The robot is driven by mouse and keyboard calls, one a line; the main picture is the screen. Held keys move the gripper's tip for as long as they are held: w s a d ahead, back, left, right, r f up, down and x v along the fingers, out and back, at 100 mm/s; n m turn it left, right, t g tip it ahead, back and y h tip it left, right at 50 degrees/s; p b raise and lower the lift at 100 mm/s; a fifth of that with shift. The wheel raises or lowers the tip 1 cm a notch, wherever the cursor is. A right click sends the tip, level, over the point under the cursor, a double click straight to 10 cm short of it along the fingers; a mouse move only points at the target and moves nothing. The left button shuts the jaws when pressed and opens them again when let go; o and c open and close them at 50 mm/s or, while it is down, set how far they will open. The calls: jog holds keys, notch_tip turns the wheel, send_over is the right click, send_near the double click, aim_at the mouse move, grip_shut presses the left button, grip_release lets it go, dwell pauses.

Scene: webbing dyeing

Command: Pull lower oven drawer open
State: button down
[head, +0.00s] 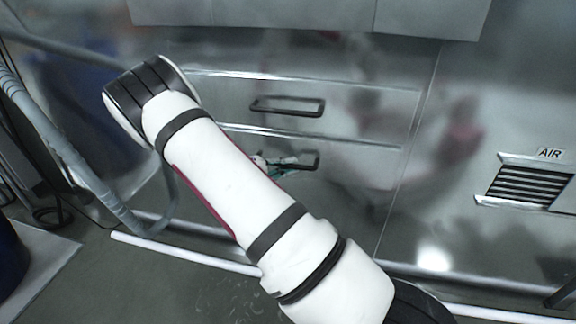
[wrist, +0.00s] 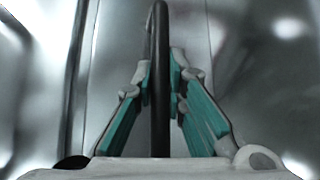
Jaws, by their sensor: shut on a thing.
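The lower oven drawer (head: 345,182) is a shiny grey metal front beneath a horizontal seam. Its dark bar handle (head: 312,157) is partly covered by my gripper (head: 284,163). In the wrist view the handle (wrist: 160,95) runs upright down the middle, with a teal-padded finger on either side. My gripper (wrist: 164,80) is shut on the handle. The drawer front looks about flush with the panels around it. My arm hides the drawer's left part.
An upper drawer with a dark handle (head: 288,105) sits above. A vent (head: 528,184) labelled AIR is at the right. A grey hose (head: 55,140) hangs at the left. A white pipe (head: 190,254) lies along the floor below, and my arm crosses the middle.

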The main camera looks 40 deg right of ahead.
jog(key=s+a+p, duration=0.2)
jog(key=s+a, duration=0.8)
jog(key=a, duration=0.3)
jog(key=s+a+p, duration=0.3)
jog(key=s+a, duration=0.8)
jog(key=a, duration=0.3)
jog(key=shift+s+a+p, duration=0.2)
jog(key=shift+a+p, duration=0.1)
jog(key=c, duration=1.6)
grip_release()
jog(key=w+a+r, duration=0.1)
jog(key=a, duration=1)
jog(key=shift+w+a+r, duration=0.3)
jog(key=shift+a+r, duration=0.05)
jog(key=shift+a, duration=0.05)
